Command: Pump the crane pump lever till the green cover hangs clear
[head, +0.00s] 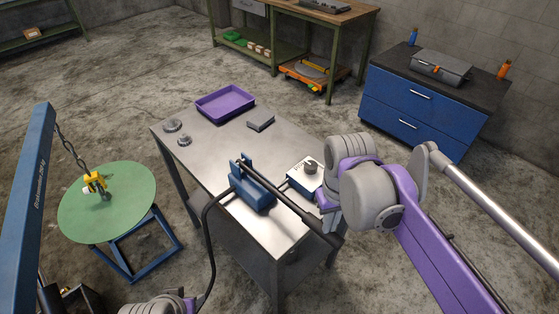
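The green cover (130,205) is a round disc at the left. A yellow hook (95,183) on a chain from the blue crane (30,205) meets its middle. The cover lies over a blue stand (145,262); whether a gap separates them I cannot tell. The blue crane pump (252,190) sits on the metal table, its black lever (290,207) slanting down to the right. My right gripper (331,219) is at the lever's lower end; its fingers are mostly hidden by my wrist. My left gripper is out of view; part of my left arm shows at the bottom edge.
The metal table (212,150) also holds a purple tray (226,103), a white box with a dark knob (304,174), a grey block (261,121) and small round parts. A black hose (207,240) runs from the pump. A blue drawer cabinet (420,110) stands behind right.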

